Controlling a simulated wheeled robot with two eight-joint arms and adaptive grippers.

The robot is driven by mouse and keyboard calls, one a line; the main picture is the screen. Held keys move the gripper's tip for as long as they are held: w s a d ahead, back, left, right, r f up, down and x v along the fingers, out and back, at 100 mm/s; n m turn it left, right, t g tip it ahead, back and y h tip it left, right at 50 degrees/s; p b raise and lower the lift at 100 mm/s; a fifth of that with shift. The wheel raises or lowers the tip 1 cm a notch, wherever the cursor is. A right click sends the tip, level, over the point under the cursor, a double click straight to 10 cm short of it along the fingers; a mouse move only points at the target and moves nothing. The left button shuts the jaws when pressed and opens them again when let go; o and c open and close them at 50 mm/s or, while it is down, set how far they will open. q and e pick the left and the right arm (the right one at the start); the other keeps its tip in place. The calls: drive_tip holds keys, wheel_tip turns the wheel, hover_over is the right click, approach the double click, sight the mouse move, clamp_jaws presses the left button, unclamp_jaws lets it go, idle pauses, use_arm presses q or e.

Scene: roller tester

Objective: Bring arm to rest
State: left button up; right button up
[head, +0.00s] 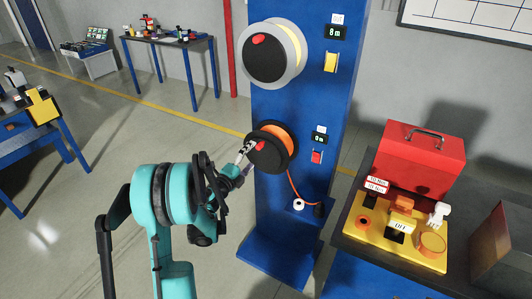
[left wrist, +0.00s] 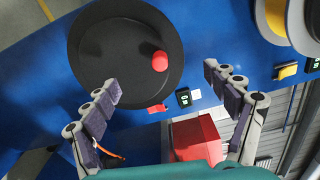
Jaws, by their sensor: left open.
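My left gripper (head: 247,156) is in front of the lower reel (head: 283,148), a black disc with orange hose wound behind it on the blue post (head: 270,205). In the head view its fingers overlap the reel's left edge close to the red knob (head: 260,146). In the left wrist view the gripper (left wrist: 162,78) is open, its two fingers wide apart and nothing between them. The red knob (left wrist: 159,61) stands out from the black disc (left wrist: 105,50) beyond the fingertips, apart from both. My right gripper is not in view.
The upper reel (head: 268,50), grey with a red knob, is above. An orange hose hangs from the lower reel (head: 294,188). At right, a bench holds a red toolbox (head: 420,160) and a yellow tray (head: 375,248). Open floor lies to the left.

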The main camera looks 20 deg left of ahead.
use_arm(q)
drive_tip(key=s+d+r+n+g+y, duration=0.1)
drive_tip(key=s+d+r+n+y, duration=0.1)
drive_tip(key=s+r+n+y, duration=0.35)
drive_tip(key=s+d+r+n+g+y, duration=0.1)
drive_tip(key=s+r+n+y, duration=0.1)
drive_tip(key=r+n, duration=0.65)
drive_tip(key=s+d+f+n+g+h, duration=0.3)
drive_tip(key=s+d+f, duration=0.4)
drive_tip(key=s, duration=0.5)
drive_tip(key=s+d+f+n+g+h, duration=0.3)
drive_tip(key=s+d+f+g, duration=0.3)
drive_tip(key=s+d, duration=0.5)
drive_tip(key=shift+s+d+f, duration=0.3)
drive_tip(key=shift+s+f, duration=0.2)
drive_tip(key=shift+s, duration=0.35)
